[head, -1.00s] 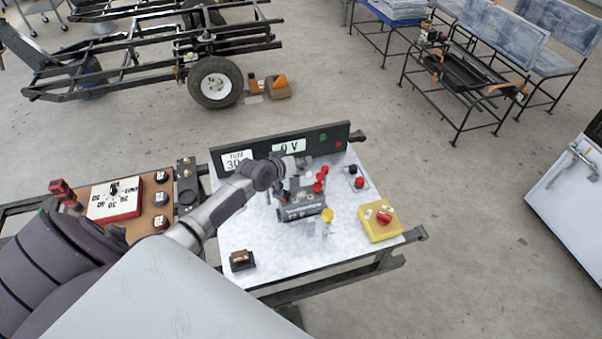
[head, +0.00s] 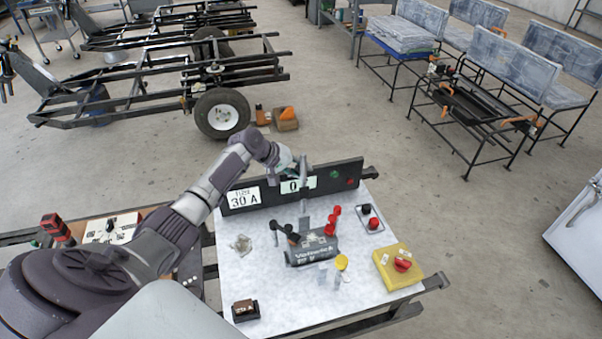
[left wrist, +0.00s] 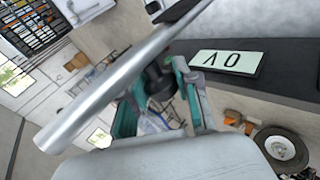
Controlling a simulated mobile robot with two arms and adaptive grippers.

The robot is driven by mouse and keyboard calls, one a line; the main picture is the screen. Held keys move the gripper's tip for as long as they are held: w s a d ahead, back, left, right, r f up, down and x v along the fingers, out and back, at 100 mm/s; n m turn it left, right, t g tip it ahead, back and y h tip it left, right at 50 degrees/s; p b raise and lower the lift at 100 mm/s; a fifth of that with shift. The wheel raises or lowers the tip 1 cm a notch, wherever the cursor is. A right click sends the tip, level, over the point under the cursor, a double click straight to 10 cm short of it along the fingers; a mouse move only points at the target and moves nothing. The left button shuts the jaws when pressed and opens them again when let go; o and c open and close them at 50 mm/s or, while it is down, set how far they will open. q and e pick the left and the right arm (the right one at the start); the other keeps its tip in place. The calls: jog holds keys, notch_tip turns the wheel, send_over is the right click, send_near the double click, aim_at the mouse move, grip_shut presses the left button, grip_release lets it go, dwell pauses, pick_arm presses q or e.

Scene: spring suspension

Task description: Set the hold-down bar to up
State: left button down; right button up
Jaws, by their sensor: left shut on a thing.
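The hold-down bar (head: 303,175) is a grey metal strip that stands roughly upright behind the battery (head: 313,252) in the head view. In the left wrist view the bar (left wrist: 105,88) is a long silver strip running diagonally across the picture. My left gripper (head: 292,166) is at the bar's upper part, in front of the back panel, and is shut on it. Its teal fingers (left wrist: 160,88) show in the left wrist view, partly behind the bar. The bar's lower end near the battery is hard to make out. My right gripper is not in view.
The black back panel (head: 335,183) carries a "30 A" label and a display (left wrist: 227,62). Red terminals (head: 332,222), a black-and-red terminal pair (head: 370,217), a yellow button box (head: 398,267) and a small fuse block (head: 245,310) are on the white bench top (head: 270,275).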

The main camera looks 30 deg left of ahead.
pick_arm(q)
jog(key=shift+w+a+f, duration=0.1)
jog(key=shift+w+a, duration=0.25)
jog(key=shift+a, duration=0.15)
jog(key=c, duration=0.8)
grip_release()
jog(key=shift+f, duration=0.1)
jog(key=v, duration=1.2)
